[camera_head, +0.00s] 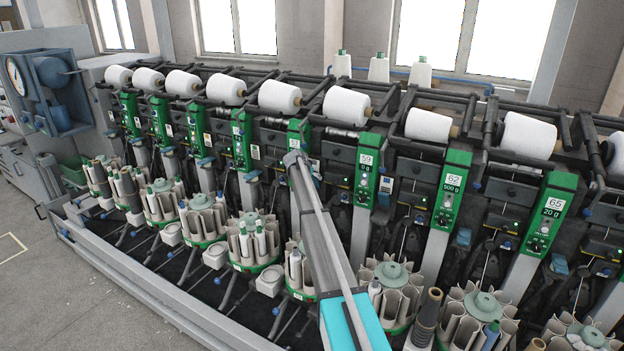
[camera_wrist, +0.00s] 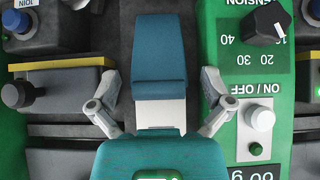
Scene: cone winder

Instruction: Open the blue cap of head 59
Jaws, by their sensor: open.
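In the wrist view, which is upside down, a blue plate-like cap (camera_wrist: 158,48) lies in the middle with a white strip along its lower edge. The two fingers of my gripper (camera_wrist: 160,105) are spread wide, one to either side of it, with nothing clamped between them. A teal block in front hides the finger bases and the space below the white strip. In the head view, my gripper (camera_head: 296,160) is at the machine front, left of the green panel marked 59 (camera_head: 366,172).
A green panel (camera_wrist: 228,85) with a tension dial and on/off button stands close to one finger. Grey boxes with yellow edges (camera_wrist: 55,88) are by the other. In the head view, panel 62 (camera_head: 453,188) and several yarn holders (camera_head: 388,280) stand nearby.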

